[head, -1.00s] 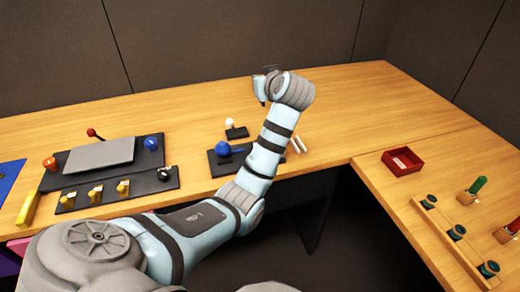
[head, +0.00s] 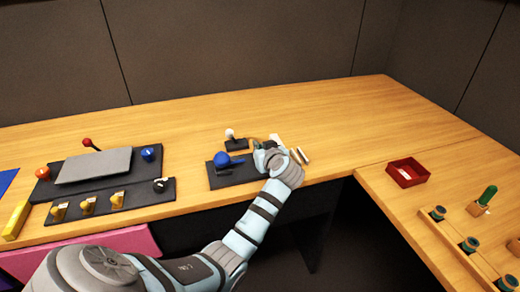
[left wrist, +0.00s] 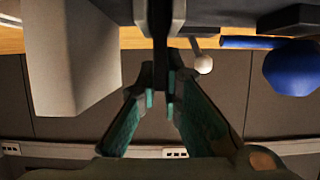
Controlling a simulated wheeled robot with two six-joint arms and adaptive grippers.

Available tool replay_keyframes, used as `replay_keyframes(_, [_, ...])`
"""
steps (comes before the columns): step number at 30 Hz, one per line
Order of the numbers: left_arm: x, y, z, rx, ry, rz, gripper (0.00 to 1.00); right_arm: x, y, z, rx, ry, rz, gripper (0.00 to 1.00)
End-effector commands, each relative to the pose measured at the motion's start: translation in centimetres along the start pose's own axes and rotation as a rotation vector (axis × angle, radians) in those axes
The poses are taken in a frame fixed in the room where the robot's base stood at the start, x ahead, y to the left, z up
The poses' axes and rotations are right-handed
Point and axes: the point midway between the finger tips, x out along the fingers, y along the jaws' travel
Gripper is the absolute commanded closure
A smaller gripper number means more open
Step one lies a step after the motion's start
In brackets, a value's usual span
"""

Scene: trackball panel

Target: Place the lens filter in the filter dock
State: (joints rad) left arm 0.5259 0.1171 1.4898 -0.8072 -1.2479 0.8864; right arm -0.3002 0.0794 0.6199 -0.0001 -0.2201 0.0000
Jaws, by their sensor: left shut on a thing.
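My left gripper (head: 262,150) is beside the right end of the black panel with the blue ball handle. In the left wrist view its two teal-lined fingers (left wrist: 160,80) are shut on a thin dark piece (left wrist: 160,45), seen nearly edge-on, which I take to be the lens filter. In the head view the gripper hides the held piece. Pale upright pieces (head: 303,155) stand close to the gripper and may belong to the filter dock; I cannot tell for sure. A large pale block (left wrist: 70,60) shows beside the fingers in the left wrist view. My right gripper is not in view.
The blue ball handle (head: 222,159) and a white-knobbed lever (head: 230,134) are just left of my gripper. A switch panel (head: 115,198) lies farther left. A red tray (head: 407,172) and a wooden rack (head: 440,232) are on the right table. The back of the table is clear.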

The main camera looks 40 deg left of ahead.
Motion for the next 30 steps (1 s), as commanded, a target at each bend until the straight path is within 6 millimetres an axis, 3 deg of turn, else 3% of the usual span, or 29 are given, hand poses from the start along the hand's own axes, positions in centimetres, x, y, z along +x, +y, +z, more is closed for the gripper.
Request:
replay_keyframes(1, [0.0, 0.0, 0.1, 0.0, 0.0, 0.0, 0.9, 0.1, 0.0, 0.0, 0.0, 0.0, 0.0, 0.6])
replay_keyframes(4, [0.0, 0.0, 0.1, 0.0, 0.0, 0.0, 0.74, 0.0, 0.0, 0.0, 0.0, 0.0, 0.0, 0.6])
replay_keyframes(16, [-0.6, 0.1, -0.1, 0.0, 0.0, 0.001, 0.73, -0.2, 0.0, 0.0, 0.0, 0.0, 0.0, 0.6])
replay_keyframes(20, [-2.9, 0.1, -0.2, -0.001, -0.001, 0.002, 0.73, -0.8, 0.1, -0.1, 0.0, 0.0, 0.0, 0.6])
replay_keyframes(30, [-10.8, 0.1, -0.1, -0.002, -0.002, 0.002, 0.73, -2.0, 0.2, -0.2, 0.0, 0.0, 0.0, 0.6])
